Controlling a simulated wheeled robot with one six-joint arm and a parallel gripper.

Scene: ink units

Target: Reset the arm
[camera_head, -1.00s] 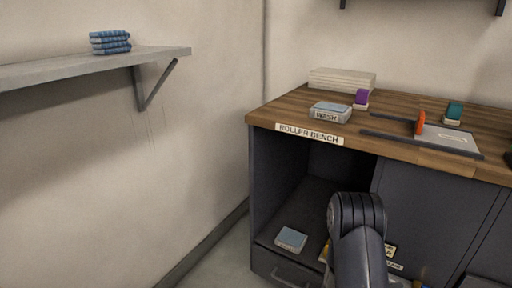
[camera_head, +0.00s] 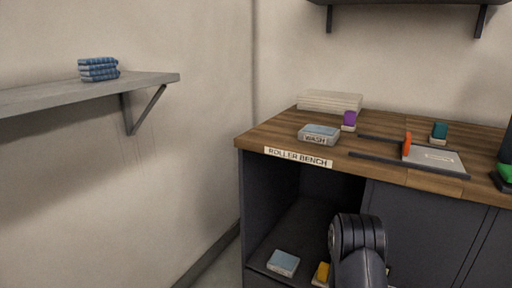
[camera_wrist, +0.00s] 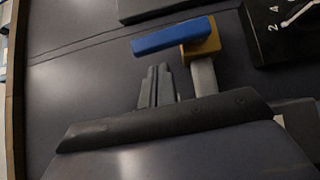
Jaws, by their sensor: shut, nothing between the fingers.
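My arm (camera_head: 358,250) rises at the bottom of the head view, in front of the roller bench. My gripper does not show in the head view. In the wrist view, my gripper (camera_wrist: 157,75) shows as two dark fingers close together, shut and empty. A blue bar on an ochre block (camera_wrist: 200,38) with a grey post is just beyond and to the right of the fingers. I cannot tell whether they touch.
The bench top (camera_head: 270,137) carries a wash box (camera_head: 319,135), a purple-topped block (camera_head: 349,119), a teal-topped block (camera_head: 439,131) and a grey tray (camera_head: 440,160) with an orange piece (camera_head: 407,144). A box (camera_head: 284,263) sits in the open bay. A wall shelf (camera_head: 150,78) holds blue cloths (camera_head: 98,69).

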